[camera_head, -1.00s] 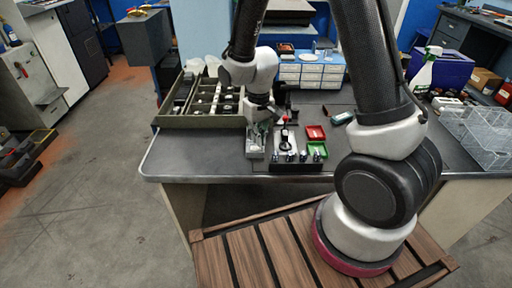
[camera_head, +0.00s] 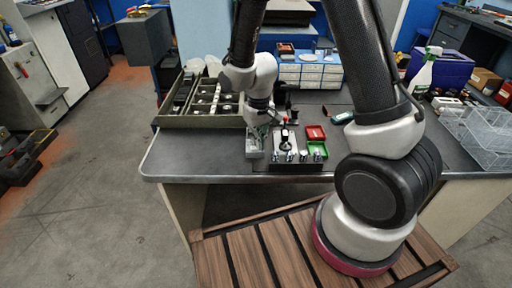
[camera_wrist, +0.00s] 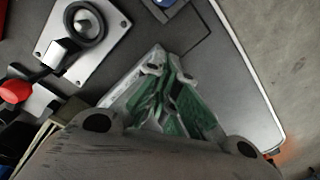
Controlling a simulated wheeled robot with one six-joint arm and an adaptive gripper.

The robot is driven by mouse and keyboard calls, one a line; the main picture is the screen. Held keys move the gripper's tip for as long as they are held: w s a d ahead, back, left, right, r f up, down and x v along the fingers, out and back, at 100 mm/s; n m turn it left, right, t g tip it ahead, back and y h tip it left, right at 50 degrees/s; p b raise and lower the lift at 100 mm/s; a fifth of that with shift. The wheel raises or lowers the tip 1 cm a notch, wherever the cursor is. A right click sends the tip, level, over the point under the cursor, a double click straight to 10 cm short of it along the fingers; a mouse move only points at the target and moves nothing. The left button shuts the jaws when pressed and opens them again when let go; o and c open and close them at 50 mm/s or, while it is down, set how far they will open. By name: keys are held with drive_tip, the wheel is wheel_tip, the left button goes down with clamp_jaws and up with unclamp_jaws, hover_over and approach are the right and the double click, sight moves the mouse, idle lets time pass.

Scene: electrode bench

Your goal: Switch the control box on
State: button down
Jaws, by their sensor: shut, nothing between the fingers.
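My gripper (camera_head: 258,134) points down at the bench, with its grey and green fingers shut and empty. It also shows in the wrist view (camera_wrist: 165,80), fingertips close together.
Right of the gripper are a pale plate (camera_wrist: 65,40) with a black ring and metal knob, a red-tipped handle (camera_wrist: 14,91), and a dark block with several knobs (camera_head: 297,167). Red (camera_head: 316,132) and green (camera_head: 317,149) trays lie further right. A divided tray (camera_head: 165,121) stands left.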

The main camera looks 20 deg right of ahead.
drive_tip(key=shift+f, duration=0.35)
drive_tip(key=shift+r, duration=3.55)
drive_tip(key=s+d+r+m+t, duration=0.1)
drive_tip(key=s+d+r+t, duration=0.1)
drive_tip(key=s+d+r, duration=0.5)
drive_tip(key=s+d+r+m+t, duration=0.1)
drive_tip(key=s+d+r+t, duration=0.1)
drive_tip(key=s+d+r, duration=0.6)
drive_tip(key=s+v, duration=0.1)
drive_tip(key=v, duration=0.7)
